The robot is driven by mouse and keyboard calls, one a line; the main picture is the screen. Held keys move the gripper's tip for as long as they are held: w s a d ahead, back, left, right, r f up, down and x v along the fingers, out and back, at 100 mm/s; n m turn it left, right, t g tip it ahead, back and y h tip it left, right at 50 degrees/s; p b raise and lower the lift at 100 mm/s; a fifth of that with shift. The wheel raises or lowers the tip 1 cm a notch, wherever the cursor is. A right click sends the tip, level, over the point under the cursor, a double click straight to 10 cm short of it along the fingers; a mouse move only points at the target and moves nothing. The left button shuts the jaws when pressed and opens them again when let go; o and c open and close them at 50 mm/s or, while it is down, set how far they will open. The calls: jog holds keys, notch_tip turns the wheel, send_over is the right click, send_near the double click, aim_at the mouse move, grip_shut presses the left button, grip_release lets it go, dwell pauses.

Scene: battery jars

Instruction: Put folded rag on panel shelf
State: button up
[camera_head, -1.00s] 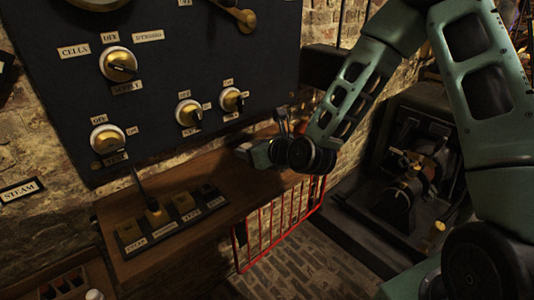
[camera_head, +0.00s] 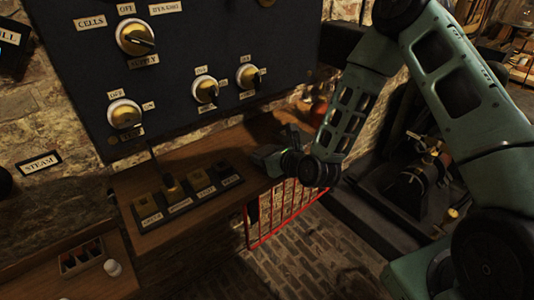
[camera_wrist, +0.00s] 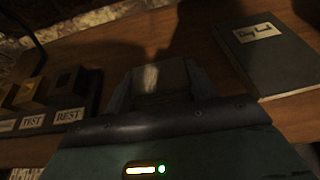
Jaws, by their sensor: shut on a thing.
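The panel shelf (camera_head: 218,201) is a brown wooden ledge under the dark panel (camera_head: 190,60). My gripper (camera_head: 265,155) is low over the right part of this shelf, its fingers pointing toward the panel. In the wrist view my gripper (camera_wrist: 160,82) is shut on a small greyish thing with a pale stripe, which I take to be the folded rag (camera_wrist: 150,77). Most of it is hidden between the fingers and in shadow. I cannot tell whether it touches the shelf.
A label block with switches (camera_head: 188,197) stands on the shelf left of my gripper. A dark book (camera_wrist: 268,53) lies to the right in the wrist view. A red grille (camera_head: 285,212) is below the shelf. A small crate (camera_head: 82,258) stands lower left. Bare wood lies between block and book.

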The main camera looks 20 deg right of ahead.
jog(key=o, duration=1)
jog(key=shift+f, duration=0.1)
